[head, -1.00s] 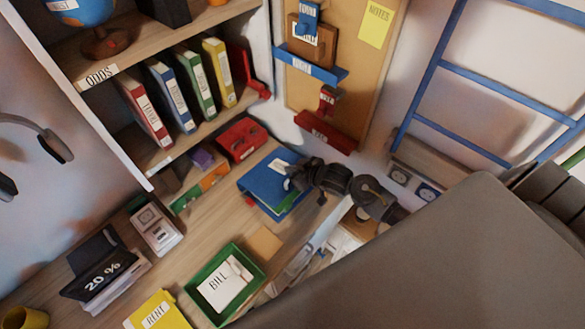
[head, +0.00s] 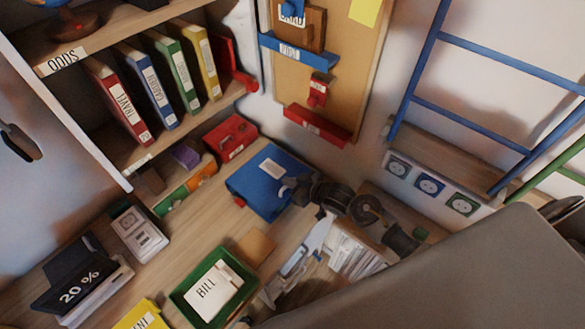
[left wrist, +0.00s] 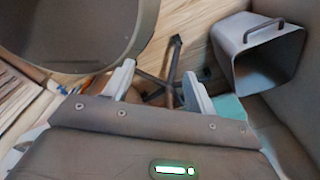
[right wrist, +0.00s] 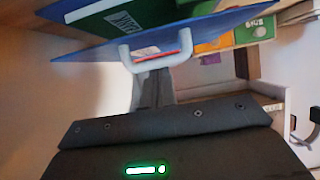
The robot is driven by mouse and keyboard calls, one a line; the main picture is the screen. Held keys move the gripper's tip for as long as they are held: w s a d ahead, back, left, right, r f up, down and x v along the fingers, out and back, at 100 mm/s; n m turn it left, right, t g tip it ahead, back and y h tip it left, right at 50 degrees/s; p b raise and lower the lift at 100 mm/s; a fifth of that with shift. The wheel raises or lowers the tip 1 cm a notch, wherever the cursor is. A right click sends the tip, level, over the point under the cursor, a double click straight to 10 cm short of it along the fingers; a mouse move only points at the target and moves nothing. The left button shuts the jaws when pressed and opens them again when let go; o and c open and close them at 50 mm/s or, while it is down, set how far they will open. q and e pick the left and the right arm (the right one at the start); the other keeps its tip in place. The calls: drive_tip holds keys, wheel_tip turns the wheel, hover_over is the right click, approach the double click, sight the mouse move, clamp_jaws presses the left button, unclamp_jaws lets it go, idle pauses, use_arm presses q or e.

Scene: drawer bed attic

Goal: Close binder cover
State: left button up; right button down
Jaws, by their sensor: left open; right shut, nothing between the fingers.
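The blue binder (head: 262,182) lies on the desk in the head view, its blue cover with a white label facing up. My right gripper (head: 287,188) is shut and empty at the binder's right edge, partly over it. In the right wrist view the shut fingers (right wrist: 157,60) are close to the binder's blue edge (right wrist: 215,24); I cannot tell whether they touch. A green labelled piece (right wrist: 112,20) shows beside the blue there. How flat the cover lies is unclear. My left gripper (left wrist: 158,90) is open and empty above the floor, outside the head view.
A red box (head: 230,137) and a low organiser (head: 185,187) stand behind and left of the binder. A green tray (head: 178,292) and a file holder (head: 355,252) are nearer. In the left wrist view are a chair base (left wrist: 170,75) and a bin (left wrist: 245,75).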

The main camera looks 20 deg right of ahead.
drive_tip(key=shift+s+f, duration=0.3)
drive_tip(key=shift+f, duration=0.1)
drive_tip(key=shift+s+d, duration=0.2)
drive_tip(key=shift+s, duration=0.05)
use_arm(q)
drive_tip(key=shift+s+f+b, duration=0.5)
drive_tip(key=shift+f+b, duration=0.15)
drive_tip(key=shift+f, duration=0.05)
use_arm(e)
drive_tip(key=r+v, duration=0.1)
drive_tip(key=v, duration=0.9)
drive_tip(key=shift+w+a+r, duration=0.1)
drive_tip(key=shift+w, duration=0.05)
